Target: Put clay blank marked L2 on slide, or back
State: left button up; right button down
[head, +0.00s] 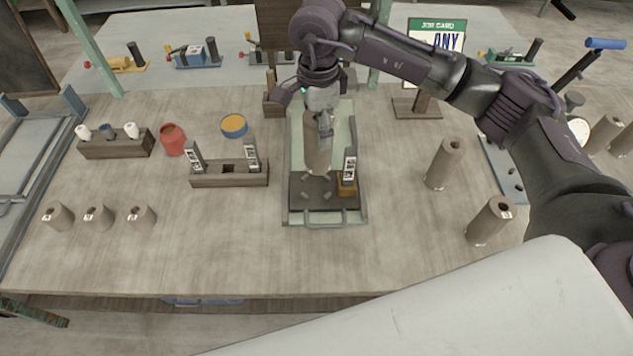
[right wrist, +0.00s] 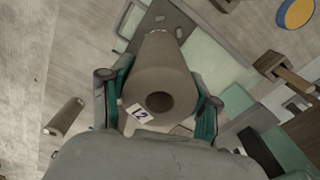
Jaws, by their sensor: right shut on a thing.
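My right gripper (head: 318,115) is shut on a tall brown clay blank (head: 316,150). In the right wrist view the blank marked L2 (right wrist: 160,85) sits between the fingers, with its tag and open bore facing the camera. In the head view the blank is roughly upright over the slide (head: 290,205), a pale green tray with a metal frame and front handle. The blank's lower end is close to the slide's dark plate (head: 315,203), which has small grey jaws. I cannot tell whether they touch. My left gripper is not in view.
A wooden rack (head: 229,181) with marked uprights stands left of the slide, near a red pot (head: 172,139) and a blue tub (head: 233,126).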

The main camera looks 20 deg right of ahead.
aim_at(315, 157)
jog(key=shift+w+a+f+m, duration=0.15)
jog(key=shift+w+f+m, duration=0.05)
jog(key=shift+w+m, duration=0.1)
jog(key=f, duration=0.1)
jog(key=f+p, duration=0.1)
jog(key=f, duration=0.1)
jog(key=shift+w+f+p, duration=0.1)
jog(key=shift+w+p, duration=0.15)
jog(key=shift+p, duration=0.1)
notch_tip(315, 157, down, 3)
jog(key=shift+r+p, duration=0.2)
jog(key=shift+p, duration=0.15)
notch_tip(315, 157, down, 3)
jog(key=shift+r+p, duration=0.1)
jog(key=shift+p, duration=0.5)
jog(key=shift+f, duration=0.4)
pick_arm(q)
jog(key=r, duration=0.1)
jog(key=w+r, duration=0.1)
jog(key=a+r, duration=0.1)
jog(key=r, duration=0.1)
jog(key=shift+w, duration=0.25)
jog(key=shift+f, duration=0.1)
pick_arm(e)
jog(key=shift+f, duration=0.1)
